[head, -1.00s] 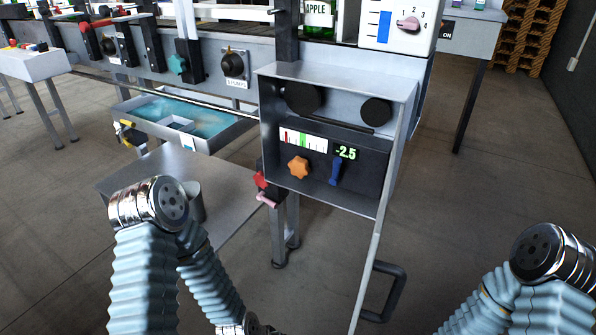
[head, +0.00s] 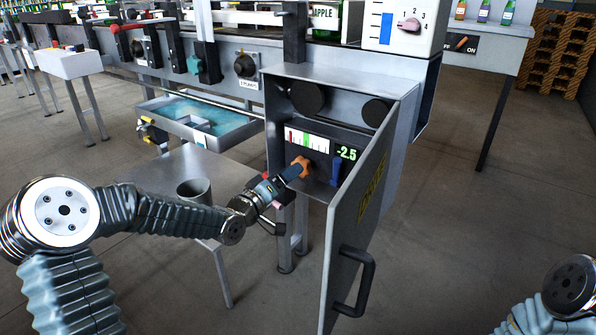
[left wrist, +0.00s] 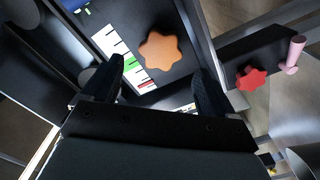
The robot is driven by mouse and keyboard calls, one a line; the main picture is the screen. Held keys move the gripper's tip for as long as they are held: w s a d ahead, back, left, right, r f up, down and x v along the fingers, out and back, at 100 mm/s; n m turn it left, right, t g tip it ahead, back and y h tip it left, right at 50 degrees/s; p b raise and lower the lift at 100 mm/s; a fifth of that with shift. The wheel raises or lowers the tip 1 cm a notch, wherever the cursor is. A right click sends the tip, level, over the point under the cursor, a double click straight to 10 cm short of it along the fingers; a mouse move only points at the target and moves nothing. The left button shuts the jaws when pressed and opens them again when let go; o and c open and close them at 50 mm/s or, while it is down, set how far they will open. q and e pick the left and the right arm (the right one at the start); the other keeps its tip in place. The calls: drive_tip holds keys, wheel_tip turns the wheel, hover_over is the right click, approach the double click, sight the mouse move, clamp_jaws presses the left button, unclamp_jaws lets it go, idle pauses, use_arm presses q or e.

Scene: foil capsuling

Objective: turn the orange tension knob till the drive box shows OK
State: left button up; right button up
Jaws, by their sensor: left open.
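The orange tension knob (head: 303,162) sits on the dark panel inside the open drive box (head: 345,82), partly covered by my left gripper. In the left wrist view the star-shaped knob (left wrist: 172,52) lies ahead of the open fingers, nearer the right one. My left gripper (head: 294,171) reaches in from the left; its fingers (left wrist: 157,72) show a gap to each side of the knob, and contact cannot be told. A gauge strip (head: 307,141) with a green band lies above the knob. My right gripper is out of view.
The box door (head: 355,215) with a dark handle (head: 362,285) stands open to the right of my gripper. A blue lever (head: 336,173) is right of the knob. A red star knob (left wrist: 251,77) and pink handle (left wrist: 293,54) are beside the box.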

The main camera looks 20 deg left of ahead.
sight(298, 188)
use_arm(q)
drive_tip(key=x, duration=0.6)
drive_tip(key=c, duration=1.1)
drive_tip(key=shift+o, duration=0.2)
drive_tip(key=shift+f, duration=0.1)
